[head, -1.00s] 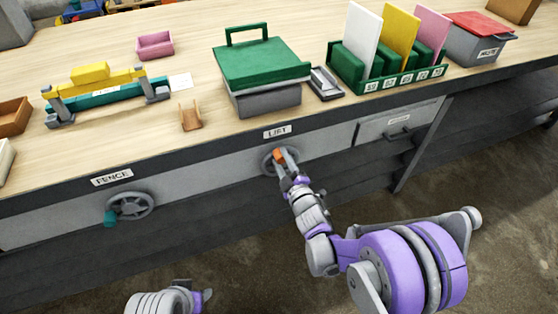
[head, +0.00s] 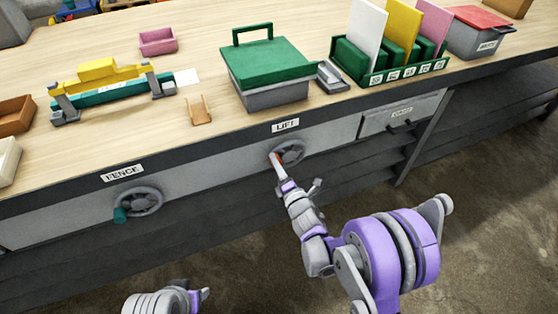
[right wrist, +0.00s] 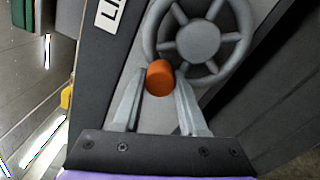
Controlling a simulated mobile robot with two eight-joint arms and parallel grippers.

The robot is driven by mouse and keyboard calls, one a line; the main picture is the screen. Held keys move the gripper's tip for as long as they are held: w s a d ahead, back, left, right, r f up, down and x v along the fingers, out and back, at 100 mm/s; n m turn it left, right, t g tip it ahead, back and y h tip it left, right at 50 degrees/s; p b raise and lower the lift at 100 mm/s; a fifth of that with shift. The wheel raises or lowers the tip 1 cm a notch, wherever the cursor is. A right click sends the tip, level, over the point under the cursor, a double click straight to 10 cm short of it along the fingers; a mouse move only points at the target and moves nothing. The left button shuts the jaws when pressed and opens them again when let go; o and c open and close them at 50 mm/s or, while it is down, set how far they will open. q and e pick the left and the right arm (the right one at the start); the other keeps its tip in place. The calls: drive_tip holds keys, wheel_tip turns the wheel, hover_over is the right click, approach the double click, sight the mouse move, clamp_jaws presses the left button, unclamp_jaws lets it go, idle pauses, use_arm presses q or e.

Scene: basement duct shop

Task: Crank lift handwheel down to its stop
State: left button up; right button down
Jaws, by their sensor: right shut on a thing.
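The lift handwheel (head: 289,151) is a grey spoked wheel on the bench front under the LIFT label (head: 285,125). It also shows in the right wrist view (right wrist: 198,38). Its orange crank knob (right wrist: 160,78) is at the wheel's rim, on the left side in the head view. My right gripper (head: 278,161) is shut on the orange knob, with a finger on each side of it in the right wrist view. My left gripper (head: 203,294) is at the bottom of the head view, away from the bench; its jaws do not show clearly.
The FENCE handwheel (head: 138,201) with a teal knob is further left on the bench front. A drawer (head: 402,115) is to the right. On the bench top stand a green-lidded box (head: 268,75), a yellow-and-teal fixture (head: 112,85) and a card rack (head: 400,71).

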drive_tip(key=n, duration=0.1)
drive_tip(key=f+n, duration=0.1)
drive_tip(key=n, duration=0.1)
drive_tip(key=f+n, duration=0.1)
drive_tip(key=shift+a+f+n, duration=0.2)
drive_tip(key=shift+a+n, duration=0.05)
drive_tip(key=shift+n, duration=0.15)
drive_tip(key=shift+f, duration=0.1)
drive_tip(key=shift+c, duration=2.2)
unclamp_jaws()
drive_tip(key=v, duration=1.1)
